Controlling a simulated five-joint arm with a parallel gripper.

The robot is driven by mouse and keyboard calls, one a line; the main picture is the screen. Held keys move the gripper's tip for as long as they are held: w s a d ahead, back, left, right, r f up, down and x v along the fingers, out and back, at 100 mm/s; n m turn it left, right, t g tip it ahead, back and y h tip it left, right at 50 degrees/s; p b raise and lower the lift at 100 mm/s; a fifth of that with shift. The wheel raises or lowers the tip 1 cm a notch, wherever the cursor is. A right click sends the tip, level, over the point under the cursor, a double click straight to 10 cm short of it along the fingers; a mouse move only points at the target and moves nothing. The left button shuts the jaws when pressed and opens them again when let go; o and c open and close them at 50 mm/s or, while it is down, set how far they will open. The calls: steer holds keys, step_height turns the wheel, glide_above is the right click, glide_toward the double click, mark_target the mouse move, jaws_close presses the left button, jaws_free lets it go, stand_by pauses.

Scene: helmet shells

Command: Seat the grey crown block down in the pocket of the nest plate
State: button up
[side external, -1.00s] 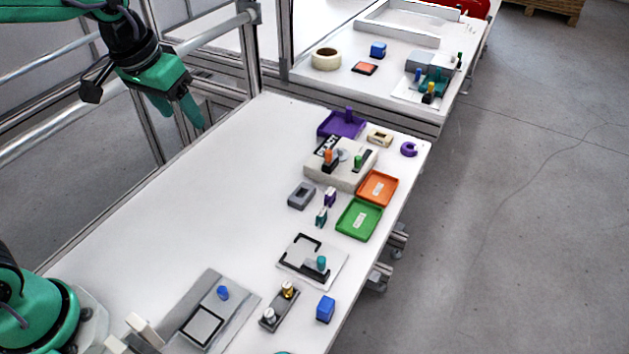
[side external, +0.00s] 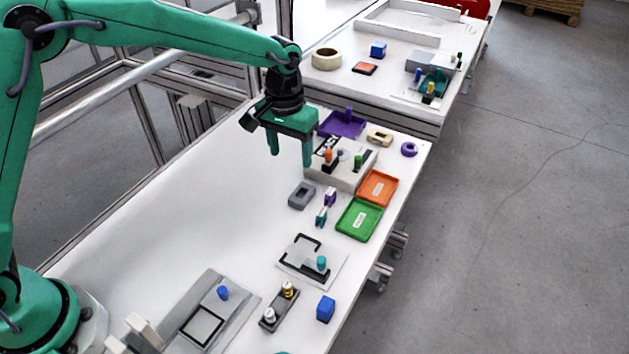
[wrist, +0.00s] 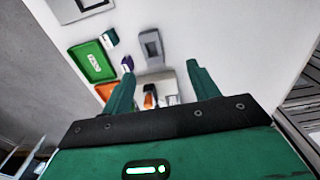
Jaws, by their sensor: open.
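The grey crown block (side external: 301,195), a small grey block with a dark rectangular recess, lies on the white table left of the green tray. It also shows in the wrist view (wrist: 151,46), ahead of and between my fingertips. My gripper (side external: 291,158) is open and empty, above the table and beyond the block, apart from it. Its two green fingers (wrist: 160,68) point toward the table. A pale plate with black corner brackets and a teal knob (side external: 296,265) lies nearer the camera; it seems to be the nest plate, but I cannot tell for certain.
A beige fixture box (side external: 345,180) with orange and green pegs stands close to my gripper. Green (side external: 358,220) and orange (side external: 378,188) trays lie along the right edge. Small purple and teal pieces (side external: 326,206) stand beside the block. The table's left middle is clear.

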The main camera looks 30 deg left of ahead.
mark_target(302, 197)
steer(key=shift+w+d+f, duration=0.25)
steer(key=shift+d+f, duration=0.25)
steer(key=shift+f, duration=0.3)
steer(key=shift+w+d+f, duration=0.25)
steer(key=shift+d+f, duration=0.25)
steer(key=shift+f, duration=0.3)
steer(key=shift+f, duration=0.1)
steer(key=shift+f, duration=1.2)
steer(key=shift+f, duration=0.1)
steer(key=shift+s+f, duration=0.1)
steer(key=shift+f, duration=2.4)
steer(key=c, duration=1.1)
